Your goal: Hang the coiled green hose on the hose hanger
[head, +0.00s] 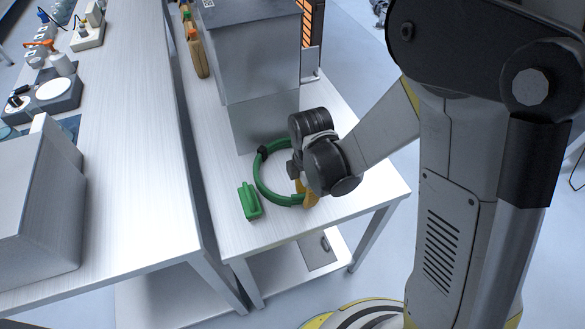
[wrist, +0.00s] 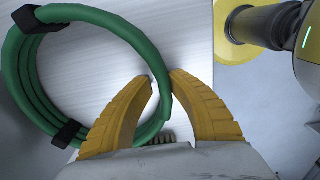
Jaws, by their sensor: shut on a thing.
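The coiled green hose (head: 264,187) is a ring with black bands, at the near end of the right-hand white table, in front of a grey metal box. In the wrist view the hose (wrist: 136,38) fills the left side, with two black bands showing. My gripper (head: 304,194) is at the right side of the ring. Its yellow fingers (wrist: 166,82) are closed on either side of the hose strand. I cannot tell whether the hose touches the tabletop. I cannot make out the hose hanger in either view.
A green block-like object (head: 249,201) lies just left of the hose. The tall grey metal box (head: 262,75) stands behind it, with an orange-slotted panel (head: 313,35) beyond. Another white table (head: 130,150) on the left holds several items. Bare tabletop lies in front of the hose.

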